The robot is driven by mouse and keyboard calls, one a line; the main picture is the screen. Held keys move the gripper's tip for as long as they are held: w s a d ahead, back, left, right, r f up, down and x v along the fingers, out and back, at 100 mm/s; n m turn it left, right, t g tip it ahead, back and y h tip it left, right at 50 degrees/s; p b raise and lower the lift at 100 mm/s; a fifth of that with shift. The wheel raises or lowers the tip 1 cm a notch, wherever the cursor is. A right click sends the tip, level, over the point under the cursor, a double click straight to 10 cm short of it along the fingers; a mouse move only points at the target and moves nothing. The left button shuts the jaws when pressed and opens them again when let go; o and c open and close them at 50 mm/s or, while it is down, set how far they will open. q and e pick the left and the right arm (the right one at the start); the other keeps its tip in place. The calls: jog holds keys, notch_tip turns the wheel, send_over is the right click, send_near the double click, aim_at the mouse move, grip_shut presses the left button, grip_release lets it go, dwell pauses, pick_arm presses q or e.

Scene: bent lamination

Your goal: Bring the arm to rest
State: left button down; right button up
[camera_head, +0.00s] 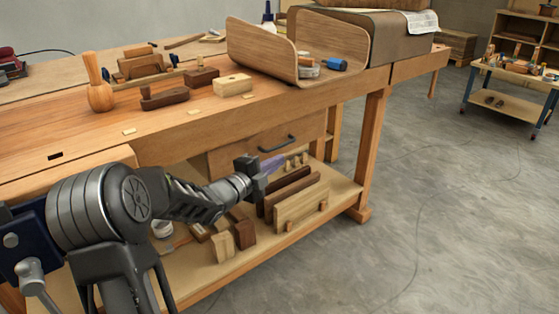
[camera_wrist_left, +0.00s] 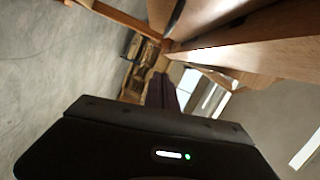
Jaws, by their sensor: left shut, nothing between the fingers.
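My left arm comes in from the lower left in the head view. My left gripper (camera_head: 273,164) is shut and empty, with its purple-grey fingers together. It hangs in the air in front of the workbench (camera_head: 190,125), below the level of its top and near the drawer (camera_head: 250,150). In the left wrist view the closed fingers (camera_wrist_left: 162,92) show as a dark shape above the black wrist housing. My right gripper is in neither view.
A bent wood lamination (camera_head: 262,50) stands on the bench top with a blue-handled tool in it. A wooden mallet (camera_head: 98,85) and wooden planes stand to its left. The lower shelf (camera_head: 205,270) holds wood pieces. The concrete floor (camera_head: 450,210) at right is open.

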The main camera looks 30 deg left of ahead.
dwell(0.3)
pick_arm(q)
notch_tip(320, 180, down, 12)
jog(key=s+r+n+g+y, duration=0.1)
jog(key=s+n+g+y, duration=0.15)
jog(key=n, duration=0.85)
jog(key=s+d+f+n+g+h, duration=0.1)
jog(key=s+d+f+n+g, duration=0.15)
jog(key=d+f, duration=0.45)
jog(key=s+d+f+n+g+h, duration=0.1)
jog(key=s+d+f+n+g, duration=0.2)
jog(key=f, duration=0.7)
jog(key=s+d+f+n+g+h, duration=0.1)
jog(key=s+d+f+n+g, duration=0.1)
jog(key=s+d+f, duration=0.4)
jog(key=s+d+f+n+g+h, duration=0.15)
jog(key=s+d+f, duration=0.25)
jog(key=d, duration=0.4)
jog(key=s+d+f+m+g, duration=0.1)
jog(key=s+d+f+g, duration=0.15)
jog(key=s+d, duration=0.4)
jog(key=s+d+f+m+g, duration=0.1)
jog(key=s+d+f+g, duration=0.15)
jog(key=s+d, duration=0.45)
notch_tip(320, 180, up, 27)
jog(key=s+h+p, duration=0.1)
jog(key=p, duration=2.6)
jog(key=shift+s+r, duration=0.2)
jog(key=shift+s, duration=0.1)
